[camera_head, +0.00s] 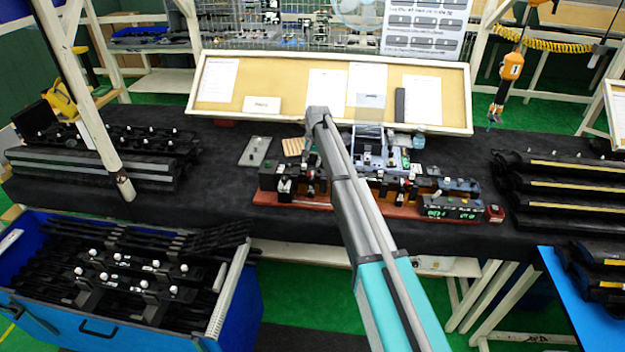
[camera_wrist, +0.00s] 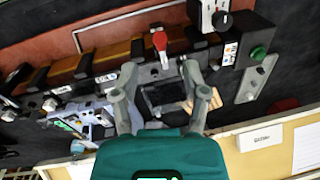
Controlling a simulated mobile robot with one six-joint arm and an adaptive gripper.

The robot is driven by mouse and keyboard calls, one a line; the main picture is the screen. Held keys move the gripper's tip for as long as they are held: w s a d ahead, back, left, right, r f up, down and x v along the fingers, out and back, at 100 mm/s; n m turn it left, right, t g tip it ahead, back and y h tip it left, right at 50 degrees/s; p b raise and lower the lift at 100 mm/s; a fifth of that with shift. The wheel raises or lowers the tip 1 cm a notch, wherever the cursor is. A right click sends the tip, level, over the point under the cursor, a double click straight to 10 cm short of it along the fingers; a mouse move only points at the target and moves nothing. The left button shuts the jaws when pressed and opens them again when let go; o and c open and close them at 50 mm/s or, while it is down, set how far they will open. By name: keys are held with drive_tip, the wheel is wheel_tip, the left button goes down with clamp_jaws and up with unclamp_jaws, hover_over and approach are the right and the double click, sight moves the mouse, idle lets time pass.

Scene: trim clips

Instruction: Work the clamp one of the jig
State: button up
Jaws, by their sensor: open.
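The jig is a long dark fixture on a red-brown base (camera_head: 405,208), set near the front of the black-covered table. Part of it is hidden behind my arm in the head view. In the wrist view a red-tipped clamp lever (camera_wrist: 160,41) stands on the jig, just beyond and between my fingertips. A black-knobbed clamp with a white plate (camera_wrist: 208,15) is up and to its right. I cannot read which clamp is number one. My gripper (camera_wrist: 158,78) is open and empty above the jig, its fingers spread on either side of a dark block.
A box with a green display (camera_head: 450,210) stands at the right. Dark trim parts are stacked on both table sides. A pinboard (camera_head: 285,80) rises behind. A blue bin (camera_head: 110,335) stands front left.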

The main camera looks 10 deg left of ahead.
sight(310, 176)
drive_tip(key=shift+w+a+f+b, duration=0.1)
drive_tip(key=shift+a+f+b, duration=0.15)
drive_tip(key=shift+f+b, duration=1.45)
drive_tip(key=shift+a+f+b, duration=0.2)
drive_tip(key=shift+f+b, duration=1.25)
drive_tip(key=shift+f, duration=0.3)
drive_tip(key=shift+c, duration=0.2)
clamp_jaws()
drive_tip(key=shift+d, duration=0.4)
drive_tip(key=shift+a, duration=0.15)
drive_tip(key=shift+f, duration=0.1)
